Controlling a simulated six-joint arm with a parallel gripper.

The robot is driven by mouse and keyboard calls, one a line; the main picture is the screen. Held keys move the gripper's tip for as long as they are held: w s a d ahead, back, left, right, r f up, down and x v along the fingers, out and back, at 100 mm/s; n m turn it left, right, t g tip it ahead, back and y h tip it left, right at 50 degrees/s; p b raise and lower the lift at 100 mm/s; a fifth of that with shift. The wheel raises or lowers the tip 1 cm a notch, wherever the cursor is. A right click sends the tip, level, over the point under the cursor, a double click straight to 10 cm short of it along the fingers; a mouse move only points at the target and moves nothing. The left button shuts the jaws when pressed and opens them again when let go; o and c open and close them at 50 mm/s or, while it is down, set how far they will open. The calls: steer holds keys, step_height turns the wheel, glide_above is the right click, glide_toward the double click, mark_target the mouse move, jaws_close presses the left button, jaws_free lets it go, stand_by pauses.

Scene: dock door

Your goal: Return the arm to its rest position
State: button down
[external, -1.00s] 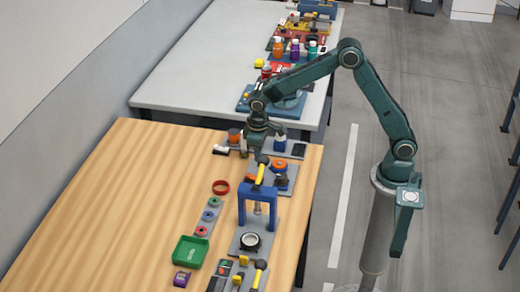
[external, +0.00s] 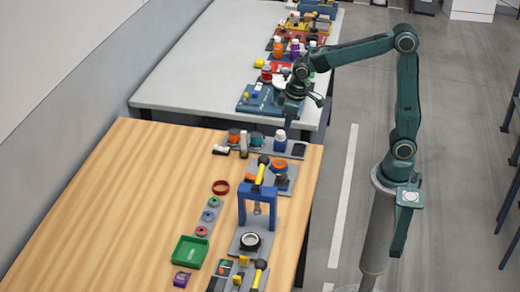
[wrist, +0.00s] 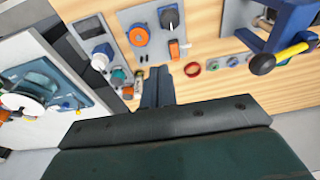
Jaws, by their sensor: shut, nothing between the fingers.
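My arm shows in the external view, with its upper links raised and bent at the elbow and the forearm reaching left. My gripper (external: 289,122) points down near the gap between the wooden table (external: 130,190) and the grey table (external: 190,70). Nothing hangs from it. In the wrist view the slim fingers of my gripper (wrist: 157,78) are together and empty, above the edge of the wooden table.
A blue press frame (external: 258,192) stands on the wooden table, with a green tray (external: 190,252) to its lower left. The floor right of the tables is largely clear.

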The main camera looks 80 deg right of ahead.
steer(key=s+d+r+t, duration=0.1)
steer(key=s+r, duration=0.1)
steer(key=s, duration=0.7)
steer(key=s+d+r+t, duration=0.2)
steer(key=s, duration=0.8)
steer(key=shift+s+d+r+t, duration=0.2)
steer(key=shift+d+t, duration=0.1)
